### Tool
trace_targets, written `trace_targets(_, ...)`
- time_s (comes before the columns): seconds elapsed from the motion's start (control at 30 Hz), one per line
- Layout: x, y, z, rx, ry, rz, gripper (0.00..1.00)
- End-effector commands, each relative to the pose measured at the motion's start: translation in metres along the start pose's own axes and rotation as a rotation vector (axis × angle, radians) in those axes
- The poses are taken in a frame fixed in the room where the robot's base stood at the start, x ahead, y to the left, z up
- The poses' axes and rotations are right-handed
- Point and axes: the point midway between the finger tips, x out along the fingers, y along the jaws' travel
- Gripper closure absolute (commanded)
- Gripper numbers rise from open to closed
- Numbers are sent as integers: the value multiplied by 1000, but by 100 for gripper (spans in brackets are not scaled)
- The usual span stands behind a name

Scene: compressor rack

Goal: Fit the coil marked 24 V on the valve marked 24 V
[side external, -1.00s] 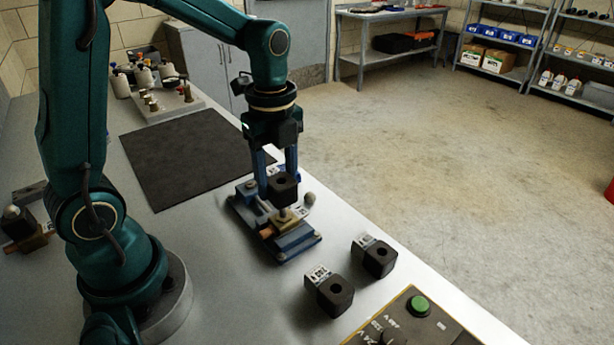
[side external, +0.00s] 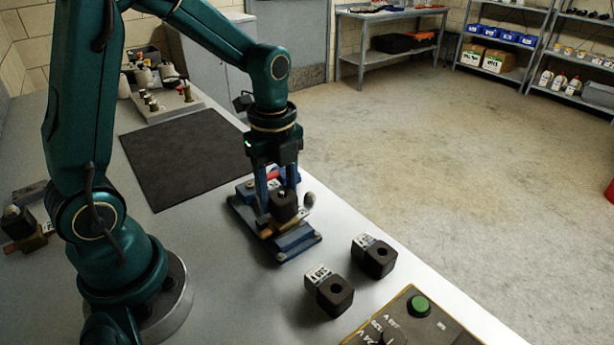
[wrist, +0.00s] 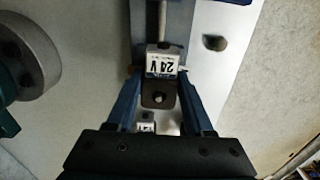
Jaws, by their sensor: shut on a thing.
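My gripper (side external: 283,200) points down and is shut on a black coil (side external: 284,209). In the wrist view the coil (wrist: 158,96) sits between the fingers, and its white label reads 24 V. The coil is low over the brass valve (side external: 267,232), around its stem; the stem's light tip shows in the coil's hole in the wrist view. The valve is held in a blue vise fixture (side external: 296,241). The coil hides most of the valve, and I cannot read a mark on it. Whether the coil is fully seated I cannot tell.
Two other black coils with white labels, a nearer one (side external: 334,297) and a farther one (side external: 379,261), lie on the bench right of the fixture. A control box with a green button (side external: 419,306) is at the front. A dark mat (side external: 190,160) lies behind, clear.

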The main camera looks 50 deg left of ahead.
Motion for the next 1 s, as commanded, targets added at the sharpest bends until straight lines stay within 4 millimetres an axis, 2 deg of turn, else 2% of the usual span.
trace_targets(0.43, 5, 0, 0, 0, 0, 0, 100)
trace_targets(0.47, 5, 0, 0, 0, 0, 0, 36)
trace_targets(0.5, 5, 0, 0, 0, 0, 0, 21)
trace_targets(0.53, 5, 0, 0, 0, 0, 0, 13)
trace_targets(0.77, 5, 0, 0, 0, 0, 1, 13)
trace_targets(0.8, 5, 0, 0, 0, 0, 1, 0)
trace_targets(1.0, 5, 0, 0, 0, 0, 1, 0)
